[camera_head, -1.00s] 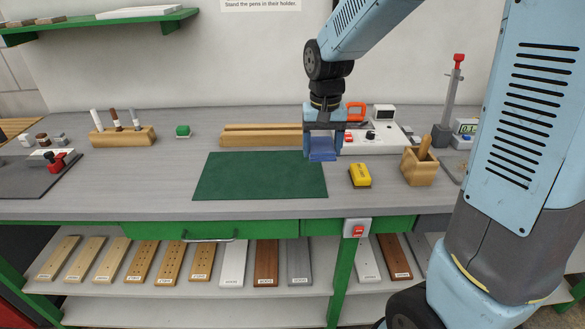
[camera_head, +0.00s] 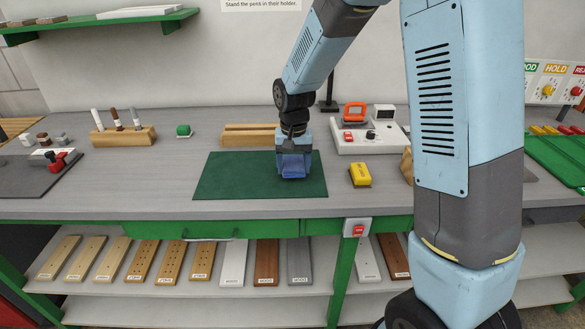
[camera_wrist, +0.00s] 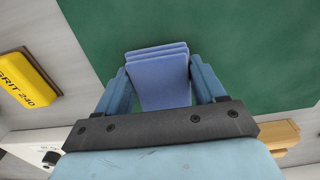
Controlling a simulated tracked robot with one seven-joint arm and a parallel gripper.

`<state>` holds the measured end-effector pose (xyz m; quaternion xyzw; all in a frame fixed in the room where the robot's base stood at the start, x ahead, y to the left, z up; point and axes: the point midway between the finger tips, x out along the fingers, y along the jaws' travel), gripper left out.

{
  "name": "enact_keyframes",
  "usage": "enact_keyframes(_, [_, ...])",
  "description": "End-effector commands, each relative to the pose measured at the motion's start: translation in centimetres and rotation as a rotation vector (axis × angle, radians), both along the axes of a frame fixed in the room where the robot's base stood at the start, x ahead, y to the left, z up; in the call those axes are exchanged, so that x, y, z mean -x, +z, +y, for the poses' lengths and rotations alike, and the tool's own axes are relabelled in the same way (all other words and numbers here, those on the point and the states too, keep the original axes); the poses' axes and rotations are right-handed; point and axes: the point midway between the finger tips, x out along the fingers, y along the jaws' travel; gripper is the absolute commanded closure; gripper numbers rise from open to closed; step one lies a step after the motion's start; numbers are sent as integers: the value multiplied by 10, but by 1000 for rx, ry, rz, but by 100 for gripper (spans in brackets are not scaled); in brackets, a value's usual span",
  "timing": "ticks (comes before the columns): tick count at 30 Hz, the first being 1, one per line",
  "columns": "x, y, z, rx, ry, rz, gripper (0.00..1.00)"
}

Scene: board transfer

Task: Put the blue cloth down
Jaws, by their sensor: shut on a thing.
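The blue cloth (camera_head: 293,168) is a folded blue stack between the fingers of my gripper (camera_head: 294,158). It hangs over the right part of the dark green mat (camera_head: 230,177) on the bench. In the wrist view the cloth (camera_wrist: 158,75) shows as several blue layers between the two light blue fingers of my gripper (camera_wrist: 160,88), with the mat (camera_wrist: 235,40) behind it. My gripper is shut on the cloth. I cannot tell whether the cloth's lower edge touches the mat.
A yellow grit block (camera_head: 360,175) lies just right of the mat. A wooden rail (camera_head: 247,137) lies behind the mat, and a white device (camera_head: 365,143) stands behind right. A pen holder (camera_head: 123,136) and small green object (camera_head: 184,131) are at left. The mat's left half is clear.

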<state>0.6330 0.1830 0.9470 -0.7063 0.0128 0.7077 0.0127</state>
Motion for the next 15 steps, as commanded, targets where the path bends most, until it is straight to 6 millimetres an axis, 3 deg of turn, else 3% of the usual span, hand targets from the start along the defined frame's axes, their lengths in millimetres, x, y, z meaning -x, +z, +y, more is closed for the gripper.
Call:
enact_keyframes(3, [0, -12, 0, 0, 0, 1, 59])
enact_keyframes(15, [1, -16, 0, 0, 1, 0, 59])
